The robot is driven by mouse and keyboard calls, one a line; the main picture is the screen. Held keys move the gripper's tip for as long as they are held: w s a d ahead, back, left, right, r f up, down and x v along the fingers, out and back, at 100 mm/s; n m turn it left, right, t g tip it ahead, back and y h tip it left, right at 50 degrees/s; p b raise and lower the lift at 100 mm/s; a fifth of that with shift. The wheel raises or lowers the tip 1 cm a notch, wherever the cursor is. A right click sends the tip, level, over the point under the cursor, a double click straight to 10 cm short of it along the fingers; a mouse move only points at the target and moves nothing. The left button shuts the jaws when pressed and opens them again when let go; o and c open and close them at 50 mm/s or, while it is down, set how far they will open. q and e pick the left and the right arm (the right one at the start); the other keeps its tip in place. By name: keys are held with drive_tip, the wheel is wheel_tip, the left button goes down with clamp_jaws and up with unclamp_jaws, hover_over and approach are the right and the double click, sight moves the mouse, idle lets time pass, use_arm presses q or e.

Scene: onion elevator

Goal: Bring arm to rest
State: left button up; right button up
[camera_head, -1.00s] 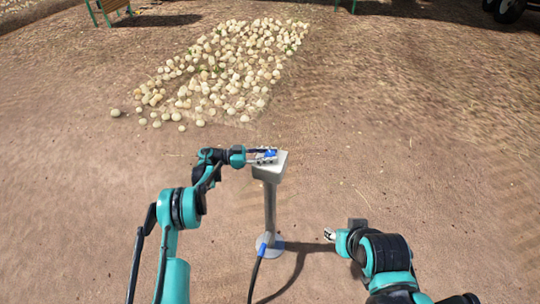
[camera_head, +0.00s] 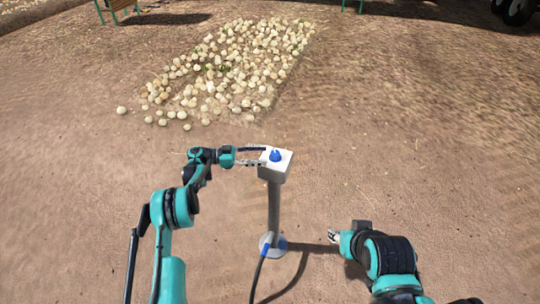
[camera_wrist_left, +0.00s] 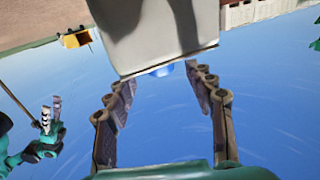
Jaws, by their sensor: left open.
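My left gripper (camera_head: 263,156) is open, its two fingers spread at the left side of the control box (camera_head: 276,175). A blue knob (camera_head: 275,155) sits on the box's white top, just right of the fingertips, with nothing closed on it. In the left wrist view, which is upside down, my left gripper (camera_wrist_left: 160,80) has its fingers apart and empty.
The box stands on a grey post (camera_head: 273,210) with a round base (camera_head: 279,243) and a cable (camera_head: 258,275). A large patch of onions (camera_head: 235,70) lies on the soil behind. A wheel (camera_head: 518,10) shows at the top right. Bare ground surrounds the post.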

use_arm(q)
drive_tip(key=shift+s+a, duration=0.1)
drive_tip(key=shift+a, duration=0.6)
drive_tip(key=shift+r, duration=0.1)
